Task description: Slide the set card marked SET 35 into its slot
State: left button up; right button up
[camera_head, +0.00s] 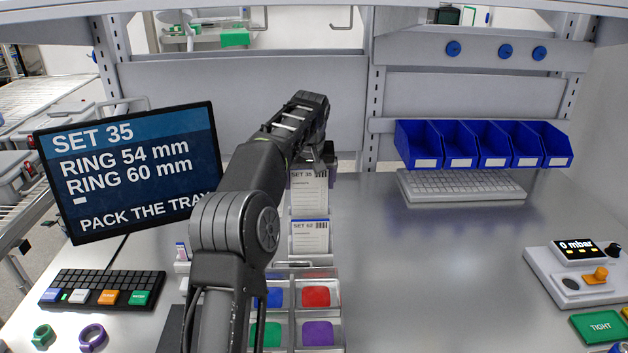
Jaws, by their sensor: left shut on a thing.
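The set card marked SET 35 (309,196) is a white printed card, seen upright near the middle of the bench. A second card marked SET 62 (310,238) stands in front of it and lower, in a holder. My left gripper (322,160) is at the top edge of the SET 35 card and shut on it. My own arm and wrist hide much of the gripper and the area to the card's left. I cannot tell where the SET 35 card's lower edge rests. My right gripper is not in view.
A tray with coloured compartments (342,292) lies in front of the cards. A monitor (130,172) reading SET 35 and a keypad (100,289) stand left, with green and purple rings (92,338). Blue bins (480,145) hang at the back right.

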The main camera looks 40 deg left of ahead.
aim_at(310, 209)
pick_arm(q)
jog(key=shift+f, duration=1.1)
jog(key=shift+f+b, duration=1.1)
jog(key=shift+f, duration=0.2)
jog(key=shift+p, duration=0.45)
dwell(0.4)
jog(key=shift+f+b, duration=1.45)
jog(key=shift+f, duration=0.6)
dwell(0.5)
jog(key=o, duration=1.1)
